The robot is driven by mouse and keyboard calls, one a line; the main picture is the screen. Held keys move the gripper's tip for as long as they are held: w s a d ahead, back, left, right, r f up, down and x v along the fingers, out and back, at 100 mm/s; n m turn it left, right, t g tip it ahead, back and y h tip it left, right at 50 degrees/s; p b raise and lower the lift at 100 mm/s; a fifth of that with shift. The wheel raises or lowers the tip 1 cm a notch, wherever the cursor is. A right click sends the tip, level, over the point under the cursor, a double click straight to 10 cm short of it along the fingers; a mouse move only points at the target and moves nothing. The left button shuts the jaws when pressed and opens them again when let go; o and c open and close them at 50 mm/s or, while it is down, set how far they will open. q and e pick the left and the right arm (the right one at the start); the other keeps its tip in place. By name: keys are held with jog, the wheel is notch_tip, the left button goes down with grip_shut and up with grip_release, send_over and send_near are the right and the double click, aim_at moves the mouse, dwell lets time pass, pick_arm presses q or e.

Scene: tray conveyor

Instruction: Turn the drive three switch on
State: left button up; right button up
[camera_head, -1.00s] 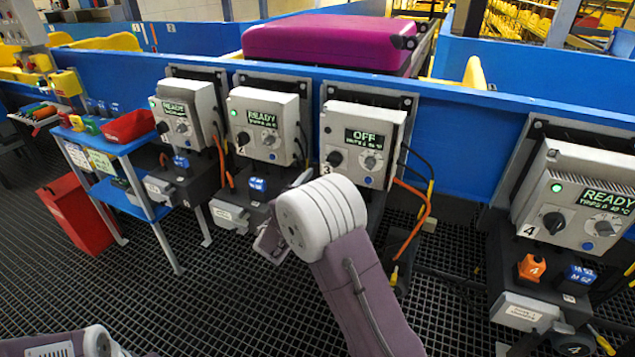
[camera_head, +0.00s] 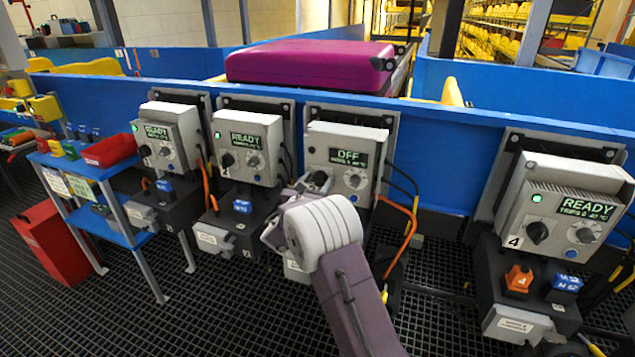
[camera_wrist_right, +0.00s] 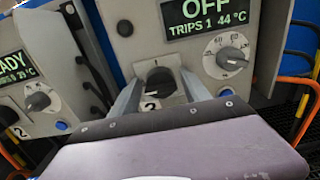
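The drive three box (camera_head: 372,137) is grey, and its display (camera_head: 351,157) reads OFF. Its black rotary switch (camera_head: 318,180) is on the lower left of the face, partly hidden by my right gripper. In the right wrist view the switch (camera_wrist_right: 160,82) sits between the two fingers of my right gripper (camera_wrist_right: 161,86). The fingers are apart, one on each side of it, and I see no clear contact. A mark stands above the switch, and the number below it is partly covered. I cannot tell exactly which way the switch points. My left gripper is out of view.
Two similar boxes reading READY, drive two (camera_head: 247,140) and another (camera_head: 165,130), stand to the left. Drive four (camera_head: 570,185) stands to the right, also READY. A grey dial (camera_wrist_right: 231,58) is right of the switch. Orange cables (camera_head: 411,225) hang at the box's right.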

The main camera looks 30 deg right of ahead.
grip_shut()
jog(key=shift+f+m+b, duration=0.2)
jog(key=shift+m+b, duration=0.1)
jog(key=shift+b, duration=0.4)
jog(key=m+b, duration=0.4)
jog(key=b, duration=0.2)
jog(key=m+b, duration=0.5)
jog(key=b, duration=0.2)
jog(key=m+b, duration=0.4)
jog(key=b, duration=0.3)
jog(key=shift+s+d+f+m, duration=0.15)
jog(key=shift+f+m, duration=0.15)
jog(key=shift+r+m+b, duration=0.15)
jog(key=shift+m+b, duration=1.75)
jog(key=shift+b, duration=0.05)
jog(key=shift+r, duration=0.1)
jog(key=shift+o, duration=1.8)
grip_release()
